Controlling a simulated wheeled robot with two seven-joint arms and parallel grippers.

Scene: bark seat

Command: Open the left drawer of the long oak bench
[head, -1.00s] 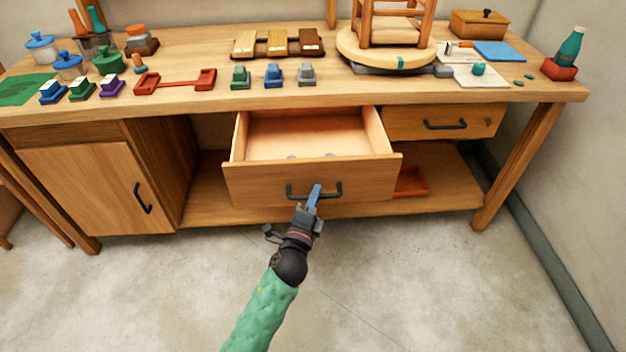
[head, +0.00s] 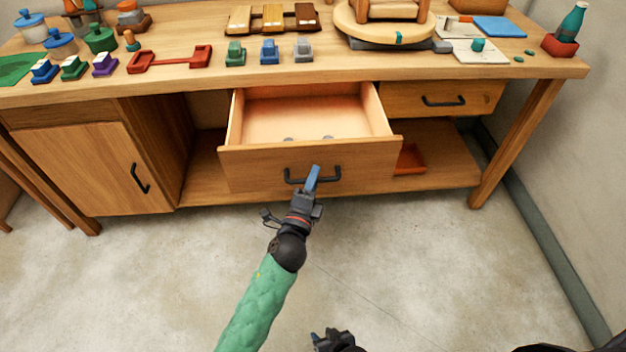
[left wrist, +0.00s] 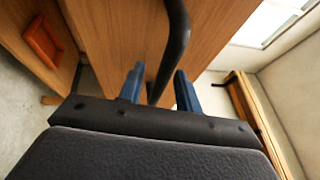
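The long oak bench (head: 330,70) stands ahead. Its left drawer (head: 240,170) is pulled well out, with its inside in view and small grey things at its front. My left gripper (head: 313,180) is at the drawer's dark bar handle (head: 294,177).
The right drawer (head: 475,98) is shut, as is the cabinet door (head: 80,165) at left. A red tray (head: 408,160) lies on the lower shelf. Toy pieces and a stool stand on the benchtop. The floor (head: 430,260) in front is clear.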

